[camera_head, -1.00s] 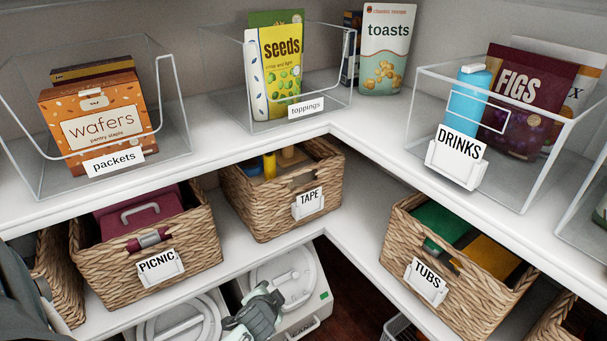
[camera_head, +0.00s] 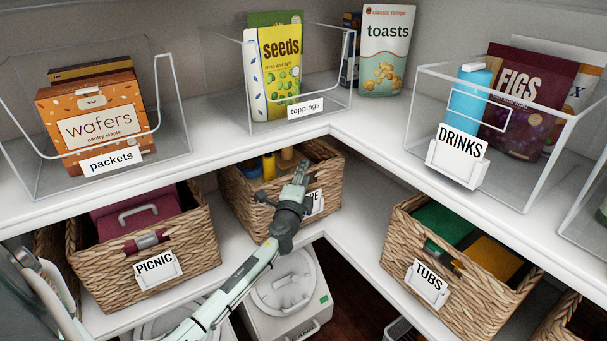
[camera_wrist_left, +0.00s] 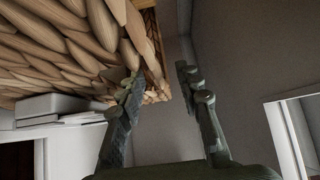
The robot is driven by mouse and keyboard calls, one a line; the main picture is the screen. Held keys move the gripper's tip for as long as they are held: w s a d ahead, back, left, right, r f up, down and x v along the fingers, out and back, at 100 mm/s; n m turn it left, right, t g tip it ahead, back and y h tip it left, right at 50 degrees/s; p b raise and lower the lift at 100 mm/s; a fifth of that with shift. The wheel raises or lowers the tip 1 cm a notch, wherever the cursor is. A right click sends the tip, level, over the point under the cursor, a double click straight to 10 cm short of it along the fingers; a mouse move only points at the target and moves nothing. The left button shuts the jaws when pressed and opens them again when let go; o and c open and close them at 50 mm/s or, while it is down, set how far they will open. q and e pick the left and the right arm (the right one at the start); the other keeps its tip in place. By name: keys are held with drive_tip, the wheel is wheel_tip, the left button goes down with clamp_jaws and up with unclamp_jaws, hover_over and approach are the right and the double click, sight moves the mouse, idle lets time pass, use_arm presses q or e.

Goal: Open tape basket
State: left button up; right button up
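The tape basket (camera_head: 240,199) is a woven basket on the lower shelf near the inner corner, with a yellow item and wooden pieces inside. My left gripper (camera_head: 300,170) is in front of it, its fingers pointing up at the front rim and covering part of the TAPE label (camera_head: 317,202). In the left wrist view the woven basket wall (camera_wrist_left: 60,50) fills the upper left, and the two fingers (camera_wrist_left: 160,78) stand apart with the basket's edge near the left fingertip. I cannot tell whether a finger touches it. My right gripper is not in view.
The picnic basket (camera_head: 185,248) stands to the left and the tubs basket (camera_head: 395,238) to the right on the same shelf. The upper shelf (camera_head: 250,143) overhangs the tape basket, carrying clear bins. A white lidded container (camera_head: 290,290) sits below.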

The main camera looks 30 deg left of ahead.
use_arm(q)
drive_tip(key=shift+w+a, duration=0.15)
drive_tip(key=shift+w, duration=0.1)
clamp_jaws()
idle(0.3)
